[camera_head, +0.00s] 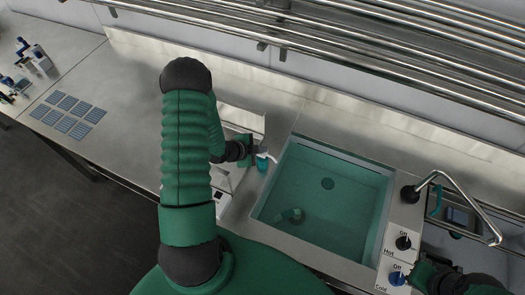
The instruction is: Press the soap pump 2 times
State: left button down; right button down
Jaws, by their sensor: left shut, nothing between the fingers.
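The soap pump (262,161) is a small teal bottle with a pale spout at the near-left edge of the sink. My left gripper (252,148) is shut and empty, right at the top of the pump. It hides part of the pump head, so I cannot tell whether it touches the pump or how far the head is pushed down. My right gripper (424,276) is partly in view at the lower right, by the tap controls. Its fingers are too dark and small to read.
The teal sink (330,195) is right of the pump, with a small object (292,215) inside. A faucet (455,185) and hot (403,242) and cold (397,278) knobs stand at the right. Metal rails (330,40) run above the counter. Blue-grey panels (68,103) lie at left.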

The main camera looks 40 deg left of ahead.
pick_arm(q)
jog(key=shift+s+d+f+b, duration=0.2)
jog(key=shift+s+f+b, duration=0.1)
jog(key=shift+f, duration=0.2)
dwell(0.4)
jog(key=shift+r, duration=0.15)
jog(key=shift+w+a+r+p, duration=0.1)
jog(key=shift+a+r+p, duration=0.15)
jog(key=shift+r+p, duration=0.25)
jog(key=shift+w+a+r+p, duration=0.1)
jog(key=shift+a+r+p, duration=0.1)
jog(key=shift+r+p, duration=0.25)
jog(key=shift+r, duration=0.15)
jog(key=shift+w+r+p, duration=0.1)
jog(key=shift+r+p, duration=0.45)
jog(key=shift+r, duration=0.05)
notch_tip(320, 180, up, 4)
jog(key=p, duration=0.3)
jog(key=shift+f, duration=0.1)
